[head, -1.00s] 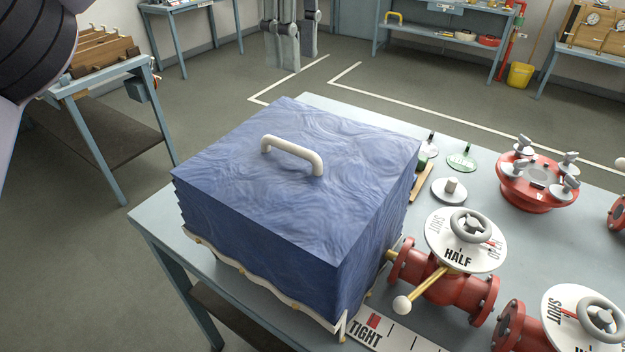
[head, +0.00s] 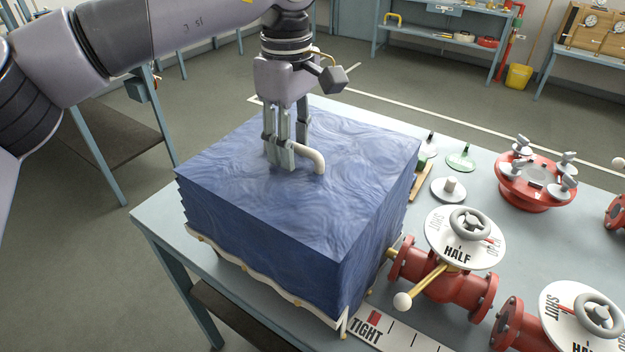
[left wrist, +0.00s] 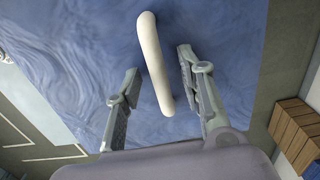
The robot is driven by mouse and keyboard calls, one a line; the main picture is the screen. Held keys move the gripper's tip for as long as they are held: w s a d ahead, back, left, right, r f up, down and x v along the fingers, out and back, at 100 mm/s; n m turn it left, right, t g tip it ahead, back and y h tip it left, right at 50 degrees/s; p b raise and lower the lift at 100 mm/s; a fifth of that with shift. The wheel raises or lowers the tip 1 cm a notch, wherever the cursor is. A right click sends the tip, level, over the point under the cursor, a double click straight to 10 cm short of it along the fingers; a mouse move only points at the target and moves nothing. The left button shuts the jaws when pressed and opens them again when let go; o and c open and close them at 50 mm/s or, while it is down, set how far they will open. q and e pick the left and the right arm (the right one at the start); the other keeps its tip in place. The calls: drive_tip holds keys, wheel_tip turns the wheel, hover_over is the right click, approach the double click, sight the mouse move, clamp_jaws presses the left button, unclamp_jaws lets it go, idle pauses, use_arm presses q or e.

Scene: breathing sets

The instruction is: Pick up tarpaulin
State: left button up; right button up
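The blue tarpaulin (head: 260,222) is a box-shaped cover with rippled sides, standing on the grey-blue table. Its pale bottom hem has small brass-coloured fittings. A cream handle (head: 318,160) sits on its top; the left wrist view shows the handle (left wrist: 151,58) and the blue top (left wrist: 75,45). My left gripper (head: 285,160) points down at the handle, hiding part of it. In the left wrist view, the gripper's fingers (left wrist: 157,62) are apart, one on each side of the handle, with gaps visible. My right gripper is not in view.
Right of the tarpaulin are a red valve (head: 455,284) with a round "HALF" dial (head: 447,235), a brass lever ending in a white knob (head: 402,301), and a "TIGHT" scale strip (head: 400,335). A red flanged fitting (head: 530,190) stands farther back.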

use_arm(q)
drive_tip(key=shift+f, duration=0.5)
drive_tip(key=shift+c, duration=0.7)
clamp_jaws()
drive_tip(key=shift+r, duration=0.1)
